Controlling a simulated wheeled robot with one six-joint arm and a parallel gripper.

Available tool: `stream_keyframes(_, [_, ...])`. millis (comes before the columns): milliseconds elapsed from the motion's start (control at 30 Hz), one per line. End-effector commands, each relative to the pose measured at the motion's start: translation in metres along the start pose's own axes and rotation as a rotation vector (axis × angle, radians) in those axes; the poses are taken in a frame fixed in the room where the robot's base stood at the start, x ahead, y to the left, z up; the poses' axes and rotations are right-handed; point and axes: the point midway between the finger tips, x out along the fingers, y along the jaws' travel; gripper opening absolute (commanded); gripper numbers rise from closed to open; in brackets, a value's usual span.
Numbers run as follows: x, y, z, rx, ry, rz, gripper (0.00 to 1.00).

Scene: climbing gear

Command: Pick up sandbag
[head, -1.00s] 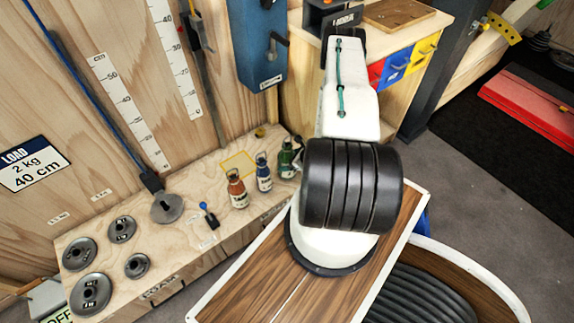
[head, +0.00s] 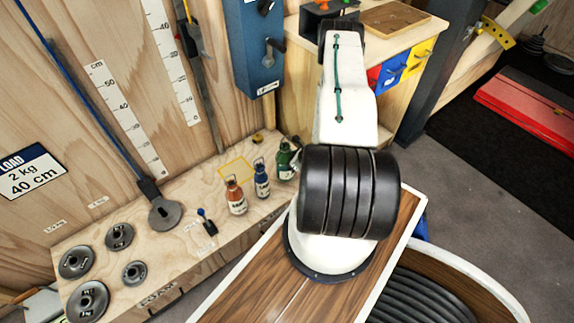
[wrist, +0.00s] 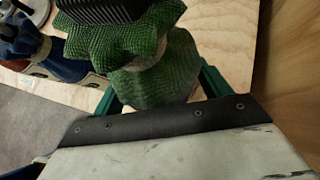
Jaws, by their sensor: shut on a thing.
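A green sandbag (head: 285,160) with a pale label is at the right end of a row on the wooden shelf, partly behind my arm. In the wrist view the green sandbag (wrist: 150,55) fills the upper middle, its woven cloth bunched and creased. My gripper (wrist: 103,12) shows as a black ribbed finger pad pressed against it; the other finger is hidden. The gripper is shut on the green sandbag. Whether the bag touches the shelf cannot be told. A blue sandbag (head: 262,179) and an orange sandbag (head: 236,197) stand to its left.
The shelf (head: 185,235) also holds a yellow outlined square (head: 236,169), a small blue-knobbed item (head: 207,222) and several grey weight discs (head: 76,262). A blue wall box (head: 254,50) hangs above. A wooden cabinet (head: 400,40) with coloured drawers stands to the right.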

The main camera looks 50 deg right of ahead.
Motion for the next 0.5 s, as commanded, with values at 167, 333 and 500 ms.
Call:
stream_keyframes(167, [-0.016,0.000,-0.007,0.002,-0.003,-0.004,0.06])
stream_keyframes(333, [-0.037,0.004,-0.024,0.003,-0.002,-0.005,0.06])
stream_keyframes(500, [-0.067,0.009,-0.047,0.004,-0.003,-0.005,0.06])
